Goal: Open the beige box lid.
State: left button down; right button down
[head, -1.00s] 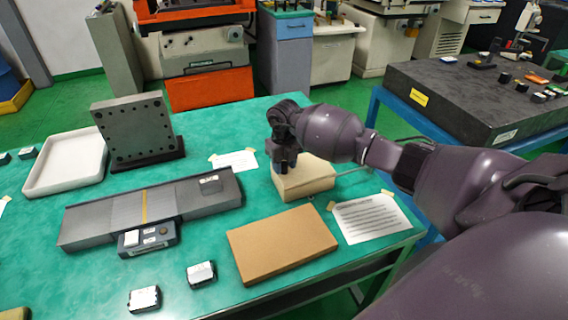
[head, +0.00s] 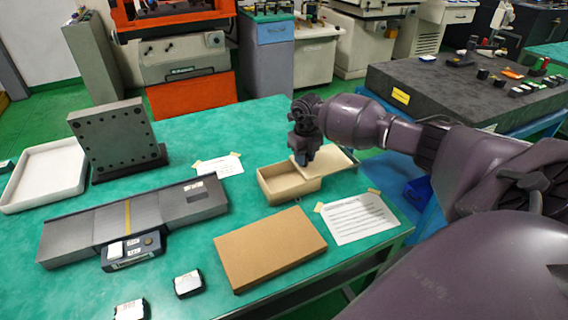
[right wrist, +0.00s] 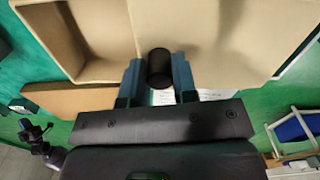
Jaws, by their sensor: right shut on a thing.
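The beige box (head: 288,190) stands on the green table with its hollow inside partly showing. Its lid (head: 338,163) is a flat beige panel set off to the right, uncovering the left part of the box. My right gripper (head: 303,158) is over the lid's left part. In the right wrist view, my right gripper (right wrist: 158,78) is shut on a black round knob (right wrist: 158,64) on the lid (right wrist: 250,35). The open box (right wrist: 85,68) shows to the left there. My left gripper is not in view.
A brown flat box (head: 270,247) lies in front, and a printed sheet (head: 358,218) lies to the right. A grey slide bar (head: 140,220) and a white tray (head: 45,175) are at the left. A dark granite slab (head: 450,95) stands beyond.

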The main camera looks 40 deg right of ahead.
jog(key=d, duration=0.3)
jog(key=shift+s, duration=0.35)
jog(key=c, duration=0.9)
grip_release()
jog(key=shift+r, duration=0.1)
notch_tip(320, 180, up, 11)
